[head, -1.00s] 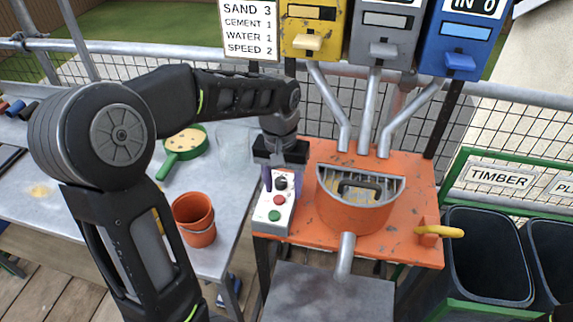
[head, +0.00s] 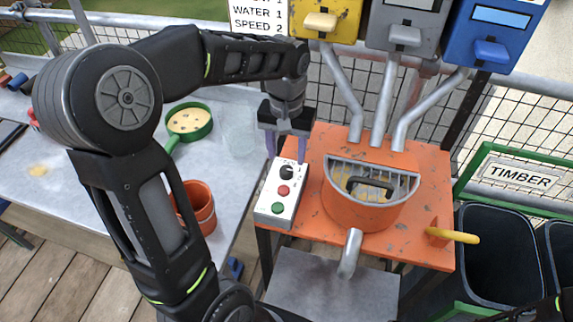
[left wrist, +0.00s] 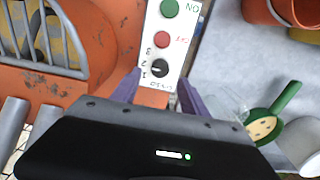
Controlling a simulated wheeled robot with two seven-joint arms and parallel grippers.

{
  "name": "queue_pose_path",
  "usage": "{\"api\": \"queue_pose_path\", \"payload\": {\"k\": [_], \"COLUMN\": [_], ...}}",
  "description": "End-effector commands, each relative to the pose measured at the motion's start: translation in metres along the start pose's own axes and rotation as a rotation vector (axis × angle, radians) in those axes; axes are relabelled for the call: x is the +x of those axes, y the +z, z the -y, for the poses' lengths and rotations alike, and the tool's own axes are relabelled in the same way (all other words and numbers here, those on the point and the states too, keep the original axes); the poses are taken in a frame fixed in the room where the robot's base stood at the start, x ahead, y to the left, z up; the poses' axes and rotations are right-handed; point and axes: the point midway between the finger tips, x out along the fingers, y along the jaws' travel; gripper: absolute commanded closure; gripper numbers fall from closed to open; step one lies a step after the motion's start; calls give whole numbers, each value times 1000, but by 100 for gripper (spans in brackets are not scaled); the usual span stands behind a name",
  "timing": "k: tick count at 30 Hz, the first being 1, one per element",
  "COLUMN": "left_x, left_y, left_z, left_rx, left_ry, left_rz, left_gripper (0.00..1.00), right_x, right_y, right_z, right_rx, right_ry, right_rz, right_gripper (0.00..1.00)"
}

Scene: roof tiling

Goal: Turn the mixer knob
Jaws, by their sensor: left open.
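The mixer knob (head: 287,171) is a small black dial at the far end of a white control box (head: 272,218), above a red and a green button. In the left wrist view the knob (left wrist: 160,67) has the numbers 1, 2 and 3 beside it; its exact setting is too small to tell. My left gripper (head: 287,150) is open and empty, its purple fingers spread just behind the knob. In the left wrist view the fingertips (left wrist: 159,78) lie to either side of the knob's near edge, with no clear contact. My right gripper is out of view.
The orange mixer (head: 360,208) with a grated drum stands right of the box. Metal chutes (head: 385,100) come down behind it. A sign (head: 257,18) reads "SPEED 2". An orange bucket (head: 201,207) and a green-handled pan (head: 189,121) sit on the left table.

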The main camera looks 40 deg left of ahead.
Motion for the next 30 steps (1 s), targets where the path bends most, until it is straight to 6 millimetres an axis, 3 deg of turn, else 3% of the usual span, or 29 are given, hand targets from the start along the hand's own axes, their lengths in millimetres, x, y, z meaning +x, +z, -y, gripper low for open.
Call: {"api": "queue_pose_path", "payload": {"k": [9, 20, 30], "left_x": [47, 55, 54], "left_y": [0, 0, 0], "left_z": [0, 0, 0], "left_rx": [0, 0, 0], "left_ry": [-1, 0, 0], "left_rz": [3, 0, 0], "left_gripper": [48, 48, 74], "right_x": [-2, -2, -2], "right_y": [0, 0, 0], "right_z": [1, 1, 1], "right_rx": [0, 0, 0], "right_ry": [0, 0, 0], "right_rz": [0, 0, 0], "right_gripper": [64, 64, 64]}}
